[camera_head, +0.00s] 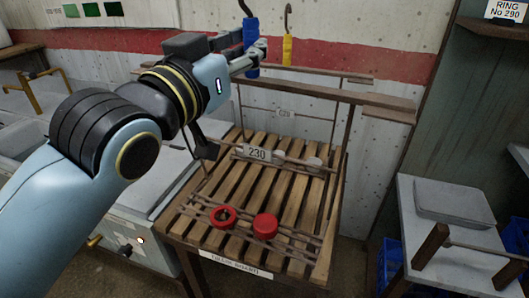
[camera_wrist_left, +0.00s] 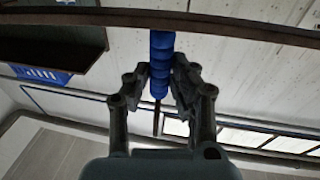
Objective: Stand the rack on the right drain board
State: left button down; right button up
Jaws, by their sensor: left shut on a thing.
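My left gripper (camera_head: 251,62) is shut on a blue handle (camera_head: 250,35), which is upright below the top edge of the head view. The handle also shows between the fingers in the left wrist view (camera_wrist_left: 161,62), with a thin dark rod below it. I cannot tell which part is the rack. A grey board (camera_head: 455,268) is at the right. My right gripper is not in view.
A yellow-handled hook (camera_head: 287,50) hangs right of the blue handle. A red ring (camera_head: 223,216) and a red round piece (camera_head: 265,226) are at the stand's front. A grey pad (camera_head: 453,202) and a wooden post (camera_head: 430,246) with a rail occupy parts of the grey board.

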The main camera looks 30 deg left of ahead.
pick_arm(q)
jog(key=s+r+n+y+p, duration=0.1)
jog(key=s+r+y+p, duration=0.1)
jog(key=s+r+p, duration=0.3)
pick_arm(e)
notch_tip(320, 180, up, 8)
jog(key=p, duration=0.1)
pick_arm(q)
jog(key=w+a+f+b, duration=0.4)
jog(key=w+f+b, duration=0.6)
jog(key=w+f, duration=0.2)
jog(key=shift+a+f, duration=0.2)
jog(key=shift+f, duration=0.2)
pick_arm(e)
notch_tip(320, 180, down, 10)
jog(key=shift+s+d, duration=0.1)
pick_arm(q)
jog(key=shift+f, duration=0.1)
jog(key=c, duration=1.1)
grip_release()
jog(key=shift+c, duration=0.2)
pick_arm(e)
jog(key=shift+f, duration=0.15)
